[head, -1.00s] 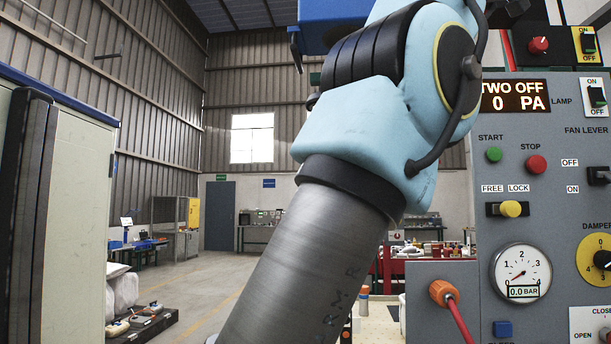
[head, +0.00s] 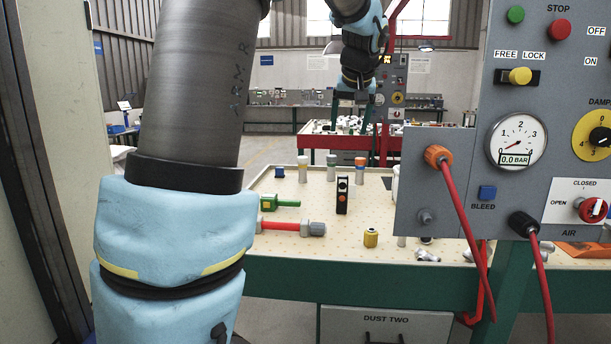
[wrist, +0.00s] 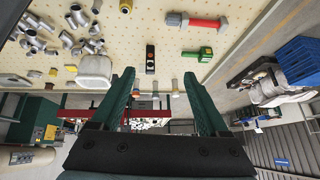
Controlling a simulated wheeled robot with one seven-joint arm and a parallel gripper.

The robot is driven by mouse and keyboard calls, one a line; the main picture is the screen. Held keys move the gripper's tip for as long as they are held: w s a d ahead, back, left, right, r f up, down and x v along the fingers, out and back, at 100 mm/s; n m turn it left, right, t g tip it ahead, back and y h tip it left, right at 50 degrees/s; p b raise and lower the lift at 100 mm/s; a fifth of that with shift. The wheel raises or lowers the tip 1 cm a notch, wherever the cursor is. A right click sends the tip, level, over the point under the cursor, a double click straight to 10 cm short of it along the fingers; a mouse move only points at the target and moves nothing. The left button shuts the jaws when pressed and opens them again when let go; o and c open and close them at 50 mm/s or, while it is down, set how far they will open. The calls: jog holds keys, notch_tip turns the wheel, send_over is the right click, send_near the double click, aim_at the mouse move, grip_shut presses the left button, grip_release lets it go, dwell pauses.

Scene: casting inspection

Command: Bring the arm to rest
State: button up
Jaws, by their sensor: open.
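My gripper (head: 352,122) shows in the head view at upper middle, pointing down beyond the far side of the pegboard-topped table (head: 300,256). Its two green fingers are spread apart with nothing between them. The wrist view also shows my gripper (wrist: 158,76) open and empty, with the table top beyond the fingertips. My arm's grey link and blue joints fill the left middle of the head view. The middle of the arm is out of the frame above.
A grey control panel (head: 460,110) with red hoses stands at right, close to the table. A red-handled tool (head: 285,226), a green tool (head: 280,202), a black device (head: 342,195) and a yellow fitting (head: 371,238) lie on the table. A tall cabinet edge is at left.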

jog(key=s+a+f+g, duration=0.2)
jog(key=s+a+f, duration=0.6)
jog(key=s+f, duration=0.3)
jog(key=s+a+f+g, duration=0.3)
jog(key=s+a+f, duration=0.6)
jog(key=s+f, duration=0.3)
notch_tip(320, 180, down, 2)
jog(key=shift+s+a+f, duration=0.1)
jog(key=shift+s+a, duration=0.05)
jog(key=shift+s, duration=0.15)
